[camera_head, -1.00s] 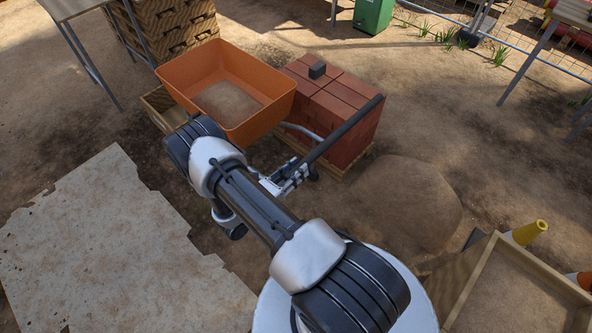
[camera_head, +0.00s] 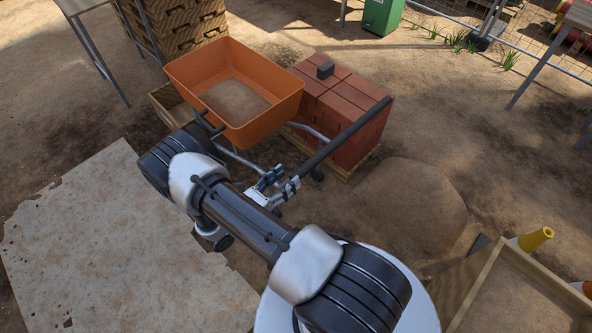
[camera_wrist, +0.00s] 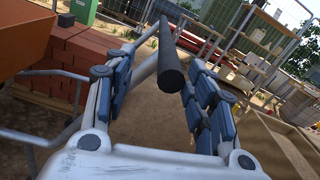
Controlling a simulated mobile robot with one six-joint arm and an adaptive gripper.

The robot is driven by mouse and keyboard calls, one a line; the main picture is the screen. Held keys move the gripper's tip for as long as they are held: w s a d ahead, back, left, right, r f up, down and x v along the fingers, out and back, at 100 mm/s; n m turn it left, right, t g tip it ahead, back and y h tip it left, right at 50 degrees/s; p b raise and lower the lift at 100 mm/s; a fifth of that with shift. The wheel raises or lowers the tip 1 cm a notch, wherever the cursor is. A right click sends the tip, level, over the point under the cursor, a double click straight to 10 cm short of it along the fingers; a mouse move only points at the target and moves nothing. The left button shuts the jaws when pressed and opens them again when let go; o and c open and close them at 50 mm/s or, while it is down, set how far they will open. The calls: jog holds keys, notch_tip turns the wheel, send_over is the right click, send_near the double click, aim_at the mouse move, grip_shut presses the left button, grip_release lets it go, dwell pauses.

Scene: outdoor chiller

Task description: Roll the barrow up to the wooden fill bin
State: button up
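The barrow has an orange tray (camera_head: 236,93) with sandy fill inside and grey tube framing below it. A long dark bar (camera_head: 345,135), apparently its handle, slopes from my gripper (camera_head: 273,186) towards the upper right. In the wrist view the near end of this dark bar (camera_wrist: 170,72) lies between the spread blue-padded fingers of my gripper (camera_wrist: 160,95), with a gap on the left side. The wooden bin (camera_head: 478,285), holding sandy fill, stands at the lower right, partly cut off. A wooden bin wall also shows in the wrist view (camera_wrist: 284,148).
A stack of red bricks (camera_head: 340,105) on a pallet stands right beside the barrow. A low dirt mound (camera_head: 412,205) lies between the bricks and the bin. A yellow-topped cone (camera_head: 536,239) stands behind the bin. Open dirt extends at upper right.

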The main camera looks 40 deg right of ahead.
jog(key=a, duration=0.5)
jog(key=shift+s+a+f, duration=0.15)
jog(key=shift+s+a, duration=0.05)
jog(key=shift+a, duration=0.15)
jog(key=s+a+r+m+g+y, duration=0.1)
jog(key=s+r+m+g+y, duration=0.2)
jog(key=r+m, duration=0.5)
jog(key=s+r+m+g+y, duration=0.1)
jog(key=r+m+g+y, duration=0.25)
jog(key=r, duration=0.85)
jog(key=s+a+r+m+t+y, duration=0.5)
jog(key=s+r, duration=0.1)
jog(key=r, duration=0.1)
jog(key=s+a+r+m+t+y, duration=0.4)
jog(key=s+a+r+y, duration=0.1)
jog(key=r, duration=0.3)
jog(key=shift+s+a+m+t+y, duration=0.25)
jog(key=shift+s+m+t+y, duration=0.15)
jog(key=shift+y, duration=0.35)
jog(key=shift+r, duration=0.1)
